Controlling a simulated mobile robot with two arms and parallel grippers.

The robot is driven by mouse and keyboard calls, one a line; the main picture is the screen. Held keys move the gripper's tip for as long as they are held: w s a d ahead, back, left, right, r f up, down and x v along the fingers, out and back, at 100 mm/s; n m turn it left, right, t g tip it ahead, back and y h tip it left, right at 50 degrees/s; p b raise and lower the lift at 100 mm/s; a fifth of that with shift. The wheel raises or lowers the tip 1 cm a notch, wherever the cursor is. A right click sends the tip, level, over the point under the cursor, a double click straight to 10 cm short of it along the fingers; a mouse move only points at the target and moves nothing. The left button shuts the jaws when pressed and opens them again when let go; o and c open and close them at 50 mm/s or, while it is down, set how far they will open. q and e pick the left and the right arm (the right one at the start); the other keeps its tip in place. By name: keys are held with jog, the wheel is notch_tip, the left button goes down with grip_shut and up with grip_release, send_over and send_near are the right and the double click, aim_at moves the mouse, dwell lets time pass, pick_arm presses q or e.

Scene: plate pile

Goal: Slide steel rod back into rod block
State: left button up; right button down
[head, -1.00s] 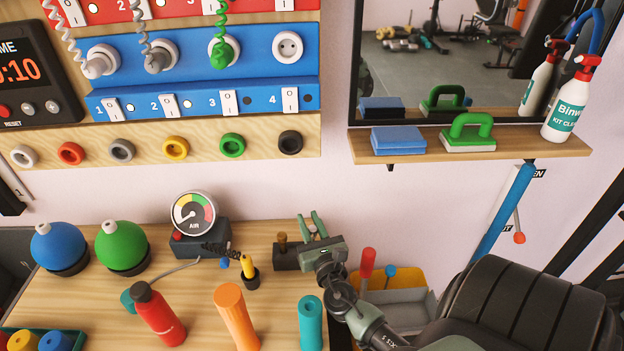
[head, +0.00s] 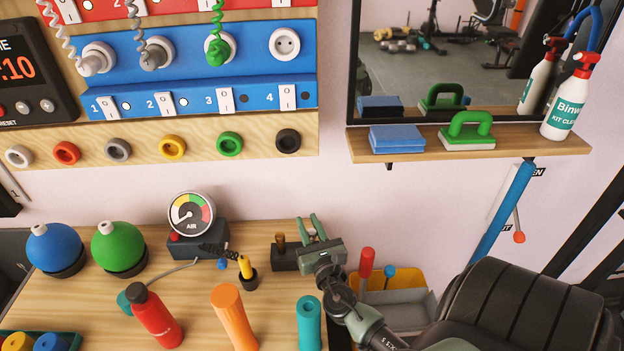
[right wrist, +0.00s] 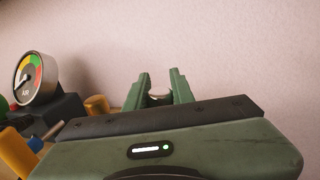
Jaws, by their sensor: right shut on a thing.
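My right gripper (head: 309,227) is at the back right of the wooden bench, with its green fingers pointing up and away. In the right wrist view, the fingers (right wrist: 162,88) are shut on the steel rod (right wrist: 160,95); only its silvery round end shows between them. The dark rod block (head: 284,261) sits just left of and partly behind the gripper. A brass-coloured knob (head: 280,241) stands up from the block and also shows in the right wrist view (right wrist: 96,104). The rod's lower part and the block's holes are hidden. My left gripper is out of view.
An air gauge (head: 192,214) and a yellow-handled tool in a cup (head: 246,267) stand left of the block. Red (head: 155,318), orange (head: 232,313) and teal (head: 308,322) upright items stand in front. A grey-yellow bin (head: 405,292) is at right. The wall is behind.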

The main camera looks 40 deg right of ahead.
jog(key=shift+d+r+p, duration=0.15)
jog(key=shift+r+p, duration=0.05)
jog(key=shift+p, duration=0.45)
jog(key=shift+a+r+p, duration=0.15)
jog(key=shift+r+p, duration=0.35)
jog(key=shift+r, duration=0.05)
jog(key=shift+a+r+p, duration=0.15)
jog(key=shift+r+p, duration=0.3)
jog(key=shift+r, duration=0.1)
jog(key=shift+w+r, duration=0.1)
jog(key=shift+r, duration=0.1)
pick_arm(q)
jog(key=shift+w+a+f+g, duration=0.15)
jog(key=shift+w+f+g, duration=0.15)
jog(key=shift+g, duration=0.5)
pick_arm(e)
jog(key=shift+a, duration=0.1)
pick_arm(q)
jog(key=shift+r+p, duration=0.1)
jog(key=shift+p, duration=0.4)
pick_arm(e)
jog(key=shift+w+a+r, duration=0.1)
jog(key=shift+a+r, duration=0.05)
jog(key=shift+a, duration=0.1)
jog(key=shift+d+f, duration=0.1)
jog(key=shift+f, duration=0.15)
